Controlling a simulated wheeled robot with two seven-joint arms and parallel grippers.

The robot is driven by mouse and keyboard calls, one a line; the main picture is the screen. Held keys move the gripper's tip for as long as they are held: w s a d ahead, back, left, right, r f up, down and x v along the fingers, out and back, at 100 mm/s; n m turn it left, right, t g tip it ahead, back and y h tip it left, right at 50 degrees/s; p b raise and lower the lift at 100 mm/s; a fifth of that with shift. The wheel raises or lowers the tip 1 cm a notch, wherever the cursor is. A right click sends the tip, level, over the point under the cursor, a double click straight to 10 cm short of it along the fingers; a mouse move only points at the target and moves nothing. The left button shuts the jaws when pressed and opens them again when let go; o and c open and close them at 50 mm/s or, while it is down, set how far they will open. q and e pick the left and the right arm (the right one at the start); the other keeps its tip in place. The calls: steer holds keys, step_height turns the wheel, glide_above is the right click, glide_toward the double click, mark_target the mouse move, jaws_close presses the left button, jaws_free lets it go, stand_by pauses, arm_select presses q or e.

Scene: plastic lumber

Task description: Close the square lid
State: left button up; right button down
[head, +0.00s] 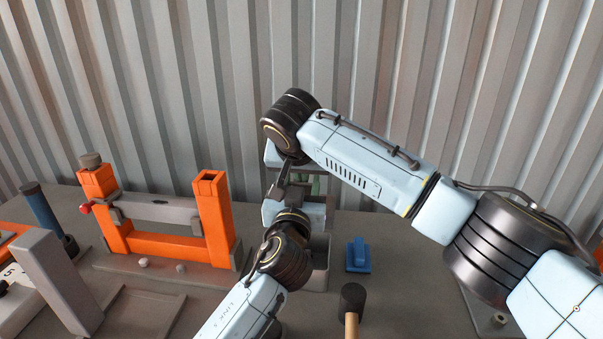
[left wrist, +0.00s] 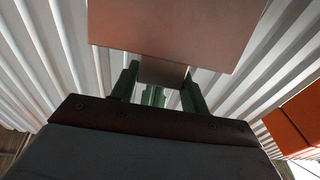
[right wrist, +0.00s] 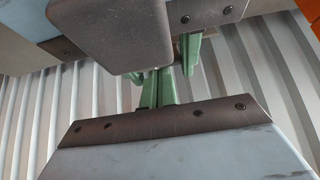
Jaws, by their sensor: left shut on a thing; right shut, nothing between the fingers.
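My left gripper (left wrist: 160,76) is shut on the narrow tab of a flat, square-edged piece (left wrist: 175,32), which looks like the square lid. It looks brownish in the left wrist view and shows as a grey, round-cornered block (right wrist: 105,35) in the right wrist view. My right gripper (right wrist: 158,88) is shut and empty, its green fingertips close to that block; I cannot tell if they touch. In the head view both grippers meet near the middle, mostly hidden by my arms. A grey open box (head: 321,270) stands below them, partly hidden.
An orange frame (head: 165,245) with a grey crossbar stands left of the box. A small blue piece (head: 357,257) with a raised grip lies right of the box. A corrugated wall (head: 440,60) closes off the back.

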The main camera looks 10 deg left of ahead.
arm_select(q)
steer(key=shift+w+a, duration=0.1)
steer(key=shift+a, duration=0.05)
steer(key=o, duration=1.4)
